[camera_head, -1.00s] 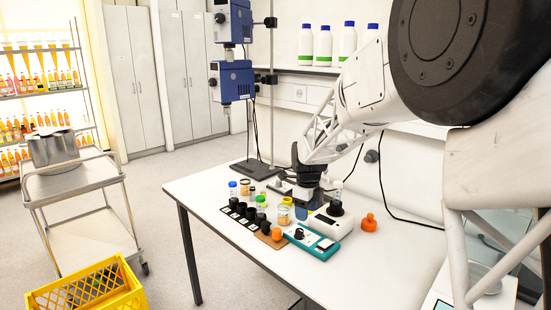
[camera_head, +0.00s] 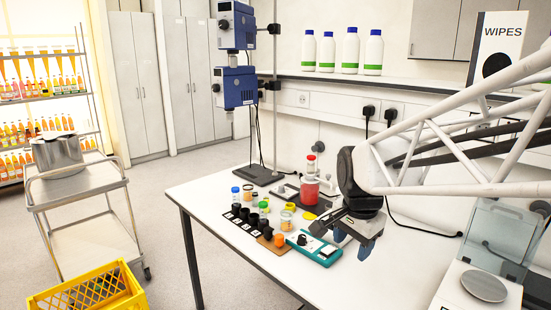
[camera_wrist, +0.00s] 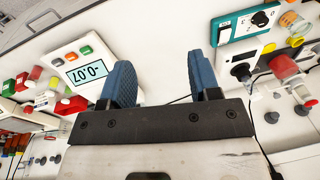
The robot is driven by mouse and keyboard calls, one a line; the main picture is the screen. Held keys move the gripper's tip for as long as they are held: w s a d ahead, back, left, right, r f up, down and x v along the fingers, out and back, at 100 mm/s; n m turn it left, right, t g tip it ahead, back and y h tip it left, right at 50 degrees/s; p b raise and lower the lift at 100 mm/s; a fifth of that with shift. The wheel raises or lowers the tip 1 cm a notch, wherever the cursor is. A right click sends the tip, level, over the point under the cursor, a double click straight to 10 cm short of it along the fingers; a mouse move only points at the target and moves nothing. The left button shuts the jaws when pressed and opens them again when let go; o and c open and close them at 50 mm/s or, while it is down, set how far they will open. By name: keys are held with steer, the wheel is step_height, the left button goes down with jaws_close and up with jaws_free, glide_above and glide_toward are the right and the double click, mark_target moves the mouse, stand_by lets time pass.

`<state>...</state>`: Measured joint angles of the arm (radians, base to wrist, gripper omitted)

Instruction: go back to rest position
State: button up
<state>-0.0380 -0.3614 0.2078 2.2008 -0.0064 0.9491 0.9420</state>
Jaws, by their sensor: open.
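My gripper (camera_head: 357,242) hangs over the right part of the white table (camera_head: 205,190) in the head view, to the right of the teal device (camera_head: 313,248). Its two blue fingers are apart with nothing between them. In the wrist view my gripper (camera_wrist: 165,85) is also open and empty, with a scale display reading on the left and the teal device (camera_wrist: 235,22) at upper right.
A red-filled bottle (camera_head: 310,186) stands near the teal device, with several small jars and black-capped vials to its left. A balance with a glass shield (camera_head: 500,240) stands at the right. A yellow crate (camera_head: 85,295) and a steel cart (camera_head: 75,185) are at the left.

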steer(key=s+d+f+n+t, duration=0.1)
steer(key=s+d+f+n, duration=0.1)
steer(key=s+n, duration=0.8)
steer(key=shift+s+f, duration=0.2)
steer(key=shift+s, duration=4)
